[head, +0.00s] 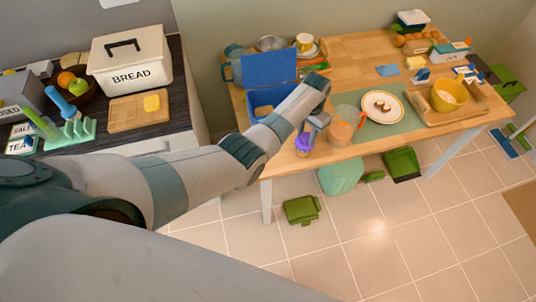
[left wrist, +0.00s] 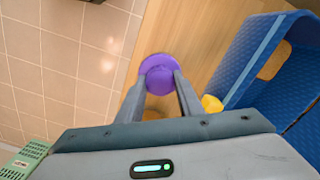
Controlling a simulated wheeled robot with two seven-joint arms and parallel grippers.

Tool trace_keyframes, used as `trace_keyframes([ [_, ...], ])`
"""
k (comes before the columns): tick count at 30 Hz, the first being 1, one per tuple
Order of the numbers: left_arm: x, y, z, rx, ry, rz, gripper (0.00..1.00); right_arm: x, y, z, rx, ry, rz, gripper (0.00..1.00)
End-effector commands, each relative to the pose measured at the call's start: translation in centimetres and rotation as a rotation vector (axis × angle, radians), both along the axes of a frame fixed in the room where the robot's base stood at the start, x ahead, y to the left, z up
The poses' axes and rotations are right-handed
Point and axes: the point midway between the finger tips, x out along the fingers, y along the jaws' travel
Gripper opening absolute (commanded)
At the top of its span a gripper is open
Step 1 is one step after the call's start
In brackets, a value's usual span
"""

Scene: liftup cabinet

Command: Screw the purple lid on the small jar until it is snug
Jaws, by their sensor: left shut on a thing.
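The purple lid (head: 304,140) is near the front edge of the wooden table, right of the blue box. The small jar (head: 303,153) shows under it as a small orange-brown part, mostly hidden by the lid. My left gripper (head: 314,122) reaches down over the lid from above. In the left wrist view, the two fingers of my left gripper (left wrist: 160,78) close on opposite sides of the purple lid (left wrist: 157,66). The jar is largely hidden there, so how the lid is seated on it cannot be told. My right gripper is not in view.
An open blue box (head: 262,97) stands close behind the lid and beside the gripper in the left wrist view (left wrist: 240,78). A plate (head: 383,107) lies on a green mat. The table's front edge is near.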

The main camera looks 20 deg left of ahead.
Motion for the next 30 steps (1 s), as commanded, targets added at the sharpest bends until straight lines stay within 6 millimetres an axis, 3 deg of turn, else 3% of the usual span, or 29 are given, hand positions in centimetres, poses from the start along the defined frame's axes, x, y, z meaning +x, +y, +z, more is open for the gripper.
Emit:
trace_keyframes([
  [6, -0.05, 0.07, -0.08, 0.001, 0.001, -0.146, 0.1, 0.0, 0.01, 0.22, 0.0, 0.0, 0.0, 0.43],
  [12, -0.06, 0.01, -0.07, 0.0, 0.001, -0.159, 0.1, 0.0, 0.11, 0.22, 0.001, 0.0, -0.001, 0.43],
  [13, -0.06, 0.01, -0.07, 0.0, 0.001, -0.159, 0.4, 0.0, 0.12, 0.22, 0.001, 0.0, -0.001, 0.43],
  [15, -0.05, 0.0, -0.06, 0.0, 0.001, -0.158, 0.55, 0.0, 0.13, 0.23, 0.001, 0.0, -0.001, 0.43],
  [30, 0.01, -0.02, 0.03, 0.0, -0.001, -0.156, 0.52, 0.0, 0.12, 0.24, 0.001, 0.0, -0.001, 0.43],
])
